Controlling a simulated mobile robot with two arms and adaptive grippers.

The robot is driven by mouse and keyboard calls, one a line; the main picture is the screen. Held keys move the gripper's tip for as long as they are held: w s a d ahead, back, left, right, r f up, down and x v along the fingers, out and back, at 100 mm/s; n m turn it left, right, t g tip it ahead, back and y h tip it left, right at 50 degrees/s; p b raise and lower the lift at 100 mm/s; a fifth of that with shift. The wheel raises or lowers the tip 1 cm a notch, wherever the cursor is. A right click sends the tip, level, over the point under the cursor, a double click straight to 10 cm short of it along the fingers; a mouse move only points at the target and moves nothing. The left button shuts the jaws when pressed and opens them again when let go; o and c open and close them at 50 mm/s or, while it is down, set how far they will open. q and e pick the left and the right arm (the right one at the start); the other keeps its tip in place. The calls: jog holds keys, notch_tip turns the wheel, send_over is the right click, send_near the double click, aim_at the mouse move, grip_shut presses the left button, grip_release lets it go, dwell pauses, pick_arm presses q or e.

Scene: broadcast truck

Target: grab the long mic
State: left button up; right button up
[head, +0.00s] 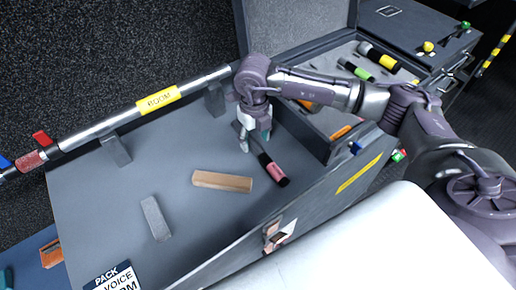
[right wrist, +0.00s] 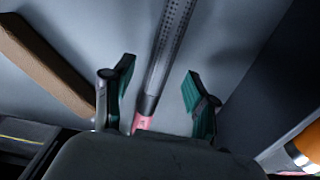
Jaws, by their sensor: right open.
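The long mic (head: 272,168) lies on the grey top, dark with a pink band near one end. In the right wrist view the long mic (right wrist: 172,50) shows a perforated grey tube, with pink at its near end. My right gripper (head: 255,142) points down over the mic. In the right wrist view the right gripper (right wrist: 160,95) is open, its two teal-padded fingers on either side of the mic with gaps between. Part of the mic is hidden behind the gripper in the head view. My left gripper is not in view.
A tan block (head: 222,181) lies left of the mic, and a grey block (head: 156,218) farther left. A boom pole (head: 110,117) with a yellow label runs along the back. An open case (head: 322,120) with several coloured items stands close on the right.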

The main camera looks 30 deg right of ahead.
jog(key=shift+f, duration=1.15)
grip_shut()
jog(key=shift+r, duration=0.15)
